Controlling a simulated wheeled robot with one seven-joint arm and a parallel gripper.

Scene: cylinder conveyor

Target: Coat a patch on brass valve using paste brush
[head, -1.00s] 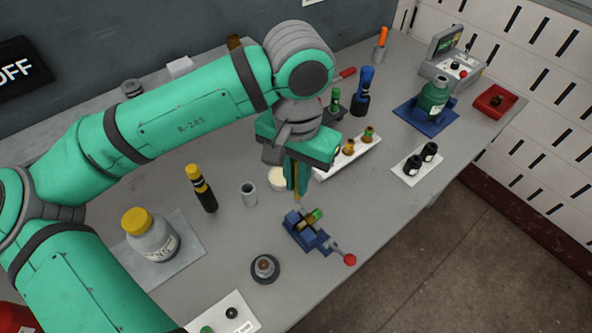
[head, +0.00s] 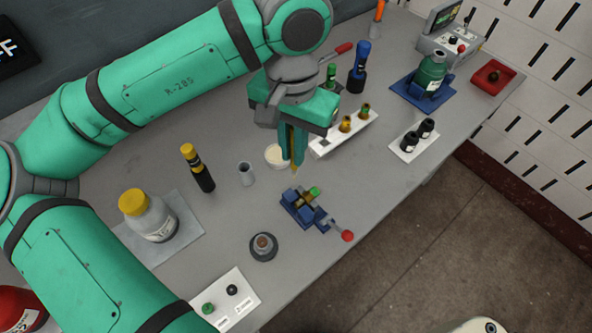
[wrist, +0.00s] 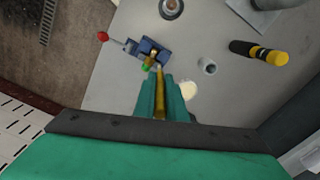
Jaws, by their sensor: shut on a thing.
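The blue vise (head: 296,208) with a red-knobbed handle sits on the grey bench and holds a small brass valve with a green end (head: 314,191). The vise (wrist: 150,46) and the valve (wrist: 151,59) also show in the wrist view. My gripper (head: 292,160) points down behind and above the vise, beside a round dish of pale paste (head: 274,154). It is shut on the paste brush (wrist: 160,92), a thin yellowish stick. The brush tip is apart from the valve in the head view. Any paste on the tip or valve is too small to tell.
A white rack with brass pieces (head: 330,144) lies to the right. A dark round holder (head: 263,247) stands in front of the vise. Bench right of the vise is clear.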

